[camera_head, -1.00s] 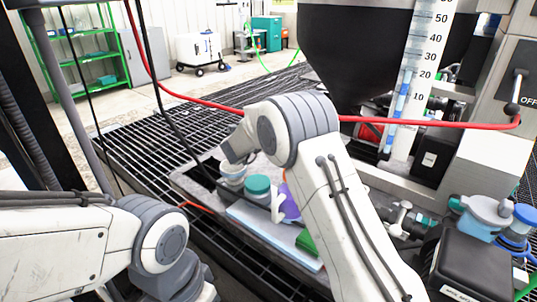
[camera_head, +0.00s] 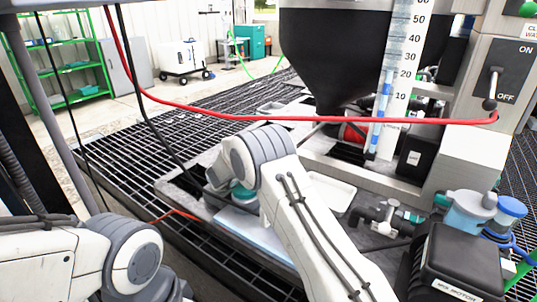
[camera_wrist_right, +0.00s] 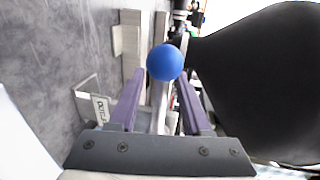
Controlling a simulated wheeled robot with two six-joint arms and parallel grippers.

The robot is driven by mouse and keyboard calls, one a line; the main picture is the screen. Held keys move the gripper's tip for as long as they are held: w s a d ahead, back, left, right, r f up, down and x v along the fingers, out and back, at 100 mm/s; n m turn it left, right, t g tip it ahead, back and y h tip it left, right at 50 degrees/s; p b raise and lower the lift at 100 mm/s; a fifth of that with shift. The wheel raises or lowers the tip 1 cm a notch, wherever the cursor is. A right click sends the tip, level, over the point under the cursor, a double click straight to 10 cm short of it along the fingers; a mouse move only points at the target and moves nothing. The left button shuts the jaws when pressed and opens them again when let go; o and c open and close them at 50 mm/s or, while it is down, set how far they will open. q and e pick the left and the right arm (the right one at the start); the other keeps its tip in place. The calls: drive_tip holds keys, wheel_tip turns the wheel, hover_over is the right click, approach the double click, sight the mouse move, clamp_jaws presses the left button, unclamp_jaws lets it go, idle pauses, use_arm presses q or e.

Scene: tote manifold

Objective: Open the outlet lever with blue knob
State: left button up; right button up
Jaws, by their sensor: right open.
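The blue ball knob (camera_wrist_right: 166,62) of the outlet lever shows in the right wrist view, just ahead of my right gripper (camera_wrist_right: 158,92). That gripper is open, with its two purple fingers on either side of the line toward the knob. I cannot tell whether either finger touches the lever. A small outlet label plate (camera_wrist_right: 101,109) stands to the left of the fingers. In the head view my right arm hides its own gripper and the knob. My left gripper is out of view.
A black hopper cone (camera_head: 333,60) stands behind my right arm; a large black surface (camera_wrist_right: 262,80) fills the wrist view's right. A red hose (camera_head: 300,118) crosses above the arm. A motor box (camera_head: 460,262) and blue-lidded vessel (camera_head: 470,210) stand right. Open grating (camera_head: 160,150) lies left.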

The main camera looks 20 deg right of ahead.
drive_tip(key=shift+w+d, duration=0.25)
clamp_jaws()
drive_tip(key=shift+f, duration=0.1)
idle(1.2)
